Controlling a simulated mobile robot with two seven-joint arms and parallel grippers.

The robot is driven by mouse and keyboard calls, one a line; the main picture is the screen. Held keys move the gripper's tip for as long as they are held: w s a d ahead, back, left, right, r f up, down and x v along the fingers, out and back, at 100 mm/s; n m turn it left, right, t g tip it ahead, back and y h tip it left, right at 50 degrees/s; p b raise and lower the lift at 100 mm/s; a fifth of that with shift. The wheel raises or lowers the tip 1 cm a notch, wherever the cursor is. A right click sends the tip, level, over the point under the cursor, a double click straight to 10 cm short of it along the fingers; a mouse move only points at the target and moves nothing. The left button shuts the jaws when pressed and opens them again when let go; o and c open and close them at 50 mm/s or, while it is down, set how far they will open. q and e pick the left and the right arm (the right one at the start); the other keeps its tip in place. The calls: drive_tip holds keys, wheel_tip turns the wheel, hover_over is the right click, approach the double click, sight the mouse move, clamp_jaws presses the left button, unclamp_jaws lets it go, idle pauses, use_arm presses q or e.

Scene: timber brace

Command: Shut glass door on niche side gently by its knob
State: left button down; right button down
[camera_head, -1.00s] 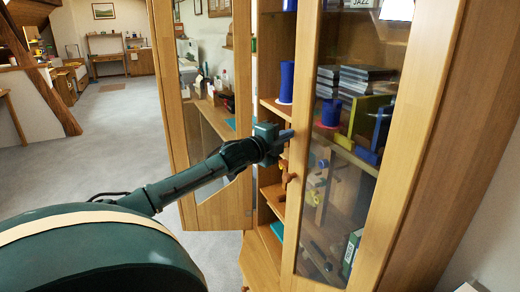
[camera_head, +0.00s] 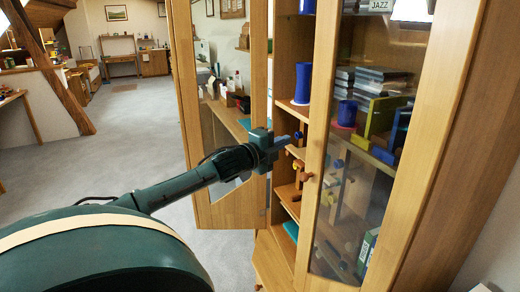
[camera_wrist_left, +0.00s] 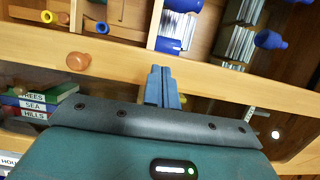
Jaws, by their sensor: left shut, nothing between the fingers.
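A wooden cabinet has two framed glass doors. The left glass door (camera_head: 184,100) stands swung wide open. The right glass door (camera_head: 322,115) spans the right part of the shelves; I cannot tell if it is fully shut. A round wooden knob (camera_head: 305,177) sits on its free edge and shows in the left wrist view (camera_wrist_left: 80,61). I cannot tell which door is on the niche side. My left gripper (camera_head: 288,139) is shut and empty, between the doors, above and left of that knob and apart from it. Its fingers (camera_wrist_left: 163,86) point towards the shelves. My right gripper is not in view.
The shelves hold blue cylinders (camera_head: 302,82), a stack of dark cases (camera_head: 379,82) and books (camera_wrist_left: 38,104). A lower wooden panel (camera_head: 271,259) juts out below the shelves. Grey carpet (camera_head: 115,140) lies open at the left.

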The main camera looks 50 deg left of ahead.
use_arm(q)
drive_tip(key=s, duration=0.6)
drive_tip(key=shift+s+a+r+p, duration=0.15)
drive_tip(key=shift+s+a+p, duration=0.2)
drive_tip(key=shift+a, duration=0.1)
drive_tip(key=s+d+f+n+g+y, duration=0.1)
drive_tip(key=s+d+f+n+g, duration=0.3)
drive_tip(key=f, duration=0.4)
drive_tip(key=s+d+f+n+g, duration=0.25)
drive_tip(key=s+d+f, duration=0.2)
drive_tip(key=f, duration=0.35)
drive_tip(key=s+d+f+n+g+y, duration=0.1)
drive_tip(key=s+d+f+n+g, duration=0.15)
drive_tip(key=d+f, duration=0.4)
drive_tip(key=s+d+f+n+g+h, duration=0.25)
drive_tip(key=s+d, duration=0.35)
drive_tip(key=d, duration=0.3)
drive_tip(key=s+d+f+n+g+h, duration=0.1)
drive_tip(key=s+d+n+g, duration=0.25)
drive_tip(key=s+d, duration=0.4)
drive_tip(key=w+d+f+t+h+p, duration=0.2)
drive_tip(key=w+d+f+t+h, duration=0.1)
drive_tip(key=w+d+t, duration=0.4)
drive_tip(key=shift+f+m+t, duration=0.3)
drive_tip(key=shift+f, duration=0.2)
